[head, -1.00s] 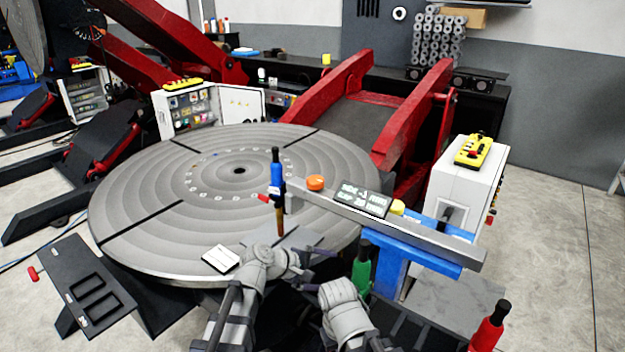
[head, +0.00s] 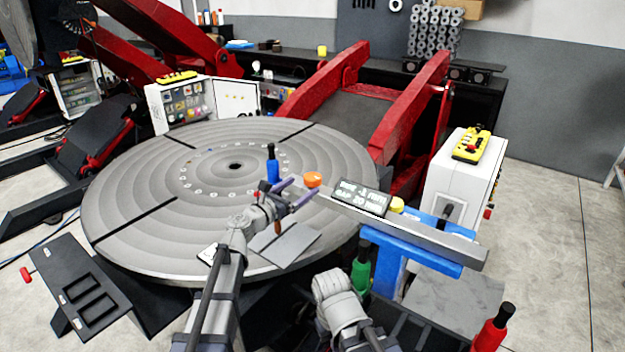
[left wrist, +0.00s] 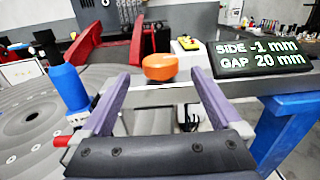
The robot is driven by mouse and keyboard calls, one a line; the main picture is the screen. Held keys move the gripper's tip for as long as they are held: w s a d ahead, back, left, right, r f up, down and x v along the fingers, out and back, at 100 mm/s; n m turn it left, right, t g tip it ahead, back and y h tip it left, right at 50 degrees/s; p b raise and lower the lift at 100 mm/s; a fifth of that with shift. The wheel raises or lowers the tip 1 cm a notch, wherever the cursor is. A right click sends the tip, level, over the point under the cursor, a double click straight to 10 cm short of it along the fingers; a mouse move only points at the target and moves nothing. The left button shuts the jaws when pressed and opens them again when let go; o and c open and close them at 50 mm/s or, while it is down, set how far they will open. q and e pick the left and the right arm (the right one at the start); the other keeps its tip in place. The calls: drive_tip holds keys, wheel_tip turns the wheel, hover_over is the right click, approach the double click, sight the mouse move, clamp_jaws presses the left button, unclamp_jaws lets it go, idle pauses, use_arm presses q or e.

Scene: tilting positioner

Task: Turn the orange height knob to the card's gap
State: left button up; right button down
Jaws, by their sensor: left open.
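The orange height knob (head: 312,179) sits on top of the grey beam (head: 420,229) above the round turntable. In the left wrist view the knob (left wrist: 160,67) lies just beyond and between my left fingertips. My left gripper (head: 294,190) is open and empty, close to the knob and apart from it. The display (head: 361,199) beside the knob reads in the left wrist view (left wrist: 258,57) "SIDE -1 mm" and "GAP 20 mm". A white card (head: 208,253) on the turntable's near edge is partly hidden by my left arm. My right gripper cannot be made out.
A blue torch-like tool (head: 273,168) stands left of the knob, near my left gripper. A yellow knob (head: 396,204) sits on the beam beyond the display. A blue bracket (head: 412,251) carries the beam. Green (head: 361,266) and red (head: 491,329) tools stand at the front right.

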sight(306, 182)
use_arm(q)
drive_tip(key=x, duration=0.6)
drive_tip(key=shift+w+d, duration=0.15)
drive_tip(key=shift+w, duration=0.1)
drive_tip(key=shift+s, duration=0.1)
drive_tip(key=shift+c, duration=0.3)
drive_tip(key=c, duration=1.3)
drive_tip(key=shift+m+h, duration=0.3)
